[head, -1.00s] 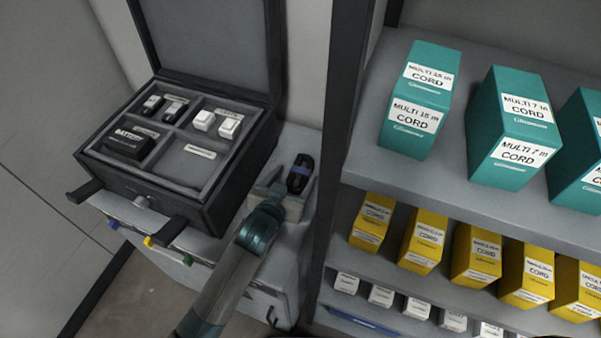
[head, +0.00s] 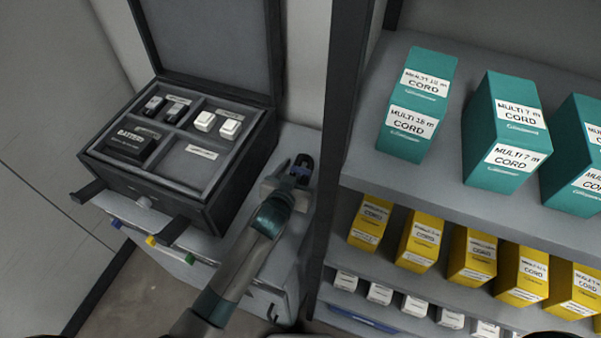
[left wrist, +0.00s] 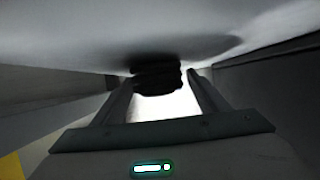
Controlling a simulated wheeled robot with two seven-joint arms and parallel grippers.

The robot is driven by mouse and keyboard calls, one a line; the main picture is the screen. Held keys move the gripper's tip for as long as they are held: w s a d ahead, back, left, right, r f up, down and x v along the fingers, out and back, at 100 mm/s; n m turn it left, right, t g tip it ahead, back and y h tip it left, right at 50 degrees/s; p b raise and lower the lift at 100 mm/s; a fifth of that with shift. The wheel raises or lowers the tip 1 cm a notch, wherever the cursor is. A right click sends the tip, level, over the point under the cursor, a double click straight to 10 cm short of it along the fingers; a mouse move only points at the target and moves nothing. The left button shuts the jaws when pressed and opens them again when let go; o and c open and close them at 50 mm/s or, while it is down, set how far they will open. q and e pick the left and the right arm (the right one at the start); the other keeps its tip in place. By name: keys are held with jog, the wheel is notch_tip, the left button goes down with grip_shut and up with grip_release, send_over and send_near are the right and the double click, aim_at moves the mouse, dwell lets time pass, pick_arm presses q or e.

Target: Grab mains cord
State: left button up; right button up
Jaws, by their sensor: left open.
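In the left wrist view the dark bundle (left wrist: 157,76) shows ahead, at the tips of the fingers. My left gripper (head: 296,178) is open, with one finger on each side of the bundle in the left wrist view (left wrist: 158,90). I cannot tell whether the fingers touch it. My right gripper is not in view.
An open black case (head: 240,155) with compartments stands left of the cord on the cabinet top (head: 290,140). A dark shelf post (head: 335,150) rises close on the right. Shelves there hold teal boxes (head: 505,130) and yellow boxes (head: 420,240).

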aim_at(301, 169)
pick_arm(q)
jog(key=c, duration=1.3)
jog(key=shift+o, duration=0.2)
jog(key=shift+r, duration=0.55)
notch_tip(301, 169, up, 8)
jog(key=shift+r+b, duration=0.1)
jog(key=shift+b, duration=0.65)
jog(key=shift+r, duration=0.4)
